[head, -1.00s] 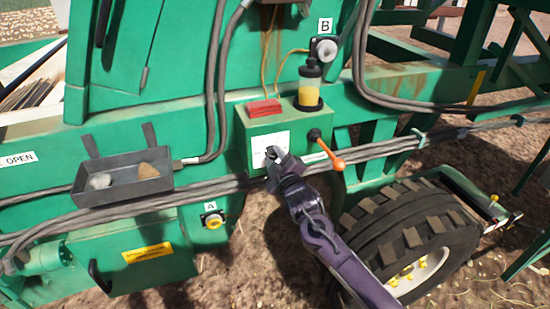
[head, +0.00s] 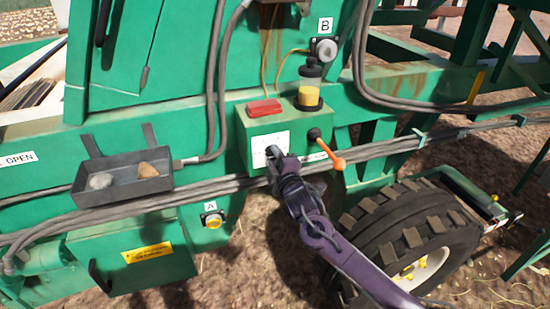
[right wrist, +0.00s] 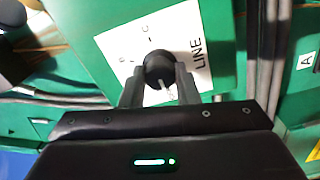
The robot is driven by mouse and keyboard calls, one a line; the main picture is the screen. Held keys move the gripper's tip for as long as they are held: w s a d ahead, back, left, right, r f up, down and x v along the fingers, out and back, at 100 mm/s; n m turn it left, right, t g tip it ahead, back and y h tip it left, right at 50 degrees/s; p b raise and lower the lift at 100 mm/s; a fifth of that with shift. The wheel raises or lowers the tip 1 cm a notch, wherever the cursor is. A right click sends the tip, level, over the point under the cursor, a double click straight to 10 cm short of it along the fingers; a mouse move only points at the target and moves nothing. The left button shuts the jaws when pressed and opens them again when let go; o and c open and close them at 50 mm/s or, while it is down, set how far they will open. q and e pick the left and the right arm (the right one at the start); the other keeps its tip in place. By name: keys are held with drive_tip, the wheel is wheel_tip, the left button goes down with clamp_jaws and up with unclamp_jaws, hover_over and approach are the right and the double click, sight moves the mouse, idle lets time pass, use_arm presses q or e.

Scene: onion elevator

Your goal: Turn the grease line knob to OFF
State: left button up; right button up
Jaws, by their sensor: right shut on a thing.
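The grease line knob (right wrist: 158,68) is a round black knob with a light pointer mark, on a white label (right wrist: 128,45) with the word LINE. In the right wrist view my right gripper (right wrist: 160,85) has one finger on each side of the knob and is shut on it. In the head view the right gripper (head: 275,158) reaches the white label (head: 262,146) on the front of the green box (head: 241,135) and hides most of the knob. The OFF mark cannot be read. My left gripper is not in view.
An orange-handled lever (head: 328,151) sticks out just right of my gripper. A red block (head: 264,107) and a yellow grease reservoir (head: 310,93) sit on top of the box. Grey hoses (head: 225,186) run below it. A grey tray (head: 118,185) with stones hangs at left.

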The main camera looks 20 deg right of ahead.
drive_tip(key=o, duration=1)
drive_tip(key=shift+s+f, duration=0.15)
drive_tip(key=shift+s, duration=0.4)
drive_tip(key=s+b, duration=0.2)
drive_tip(key=s, duration=0.4)
drive_tip(key=shift+s+d, duration=0.15)
drive_tip(key=shift+s, duration=0.2)
